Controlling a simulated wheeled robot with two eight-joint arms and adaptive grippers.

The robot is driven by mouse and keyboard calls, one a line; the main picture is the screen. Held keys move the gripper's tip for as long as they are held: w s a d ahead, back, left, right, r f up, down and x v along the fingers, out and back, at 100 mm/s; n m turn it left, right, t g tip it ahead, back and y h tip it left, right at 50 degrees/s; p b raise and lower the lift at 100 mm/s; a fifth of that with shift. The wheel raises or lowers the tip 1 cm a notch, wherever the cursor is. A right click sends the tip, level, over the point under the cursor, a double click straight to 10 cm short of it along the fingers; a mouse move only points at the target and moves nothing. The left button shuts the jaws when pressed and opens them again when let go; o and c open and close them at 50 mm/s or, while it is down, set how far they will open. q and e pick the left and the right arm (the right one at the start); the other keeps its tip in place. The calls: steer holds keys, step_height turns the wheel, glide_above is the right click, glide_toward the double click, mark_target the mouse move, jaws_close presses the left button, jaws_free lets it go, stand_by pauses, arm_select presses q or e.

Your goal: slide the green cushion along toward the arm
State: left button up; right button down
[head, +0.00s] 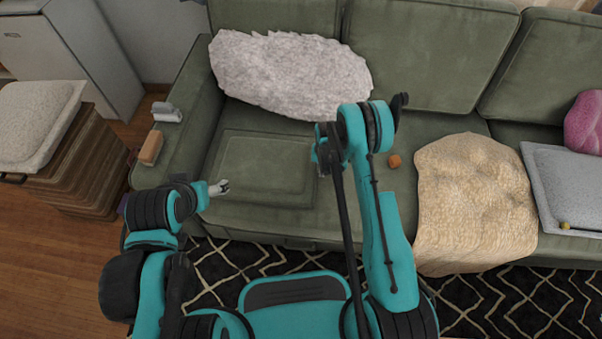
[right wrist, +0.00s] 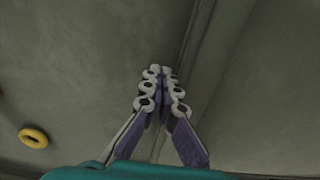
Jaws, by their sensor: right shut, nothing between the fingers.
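The green cushion (head: 262,165) lies flat on the left seat of the green sofa. The sofa's left arm (head: 187,105) is to the left of the cushion, with a strip of seat between them. My right gripper (head: 322,158) is at the cushion's right side, partly hidden by my own arm; I cannot tell whether it touches. In the right wrist view my right gripper (right wrist: 165,75) has its fingertips together, with nothing between them, over green fabric and a seam. My left gripper (head: 221,187) is near the cushion's front left corner; its fingers are too small to read.
A white fluffy pillow (head: 288,75) leans behind the cushion. An orange object (head: 394,160) and a beige blanket (head: 475,195) lie to the right. A yellow ring (right wrist: 34,137) shows in the wrist view.

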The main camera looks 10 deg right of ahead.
mark_target(312, 169)
steer(key=shift+w+a, duration=0.3)
steer(key=shift+a, duration=0.75)
steer(key=shift+w+a, duration=0.25)
steer(key=shift+a, duration=0.8)
steer(key=shift+w+a, duration=0.3)
steer(key=shift+a, duration=0.75)
steer(key=shift+s+d, duration=0.2)
steer(key=shift+d, duration=0.45)
steer(key=shift+s+d, duration=0.15)
steer(key=shift+d, duration=0.45)
steer(key=shift+r, duration=0.1)
step_height(312, 169, up, 12)
steer(key=p, duration=0.5)
steer(key=shift+p, duration=0.35)
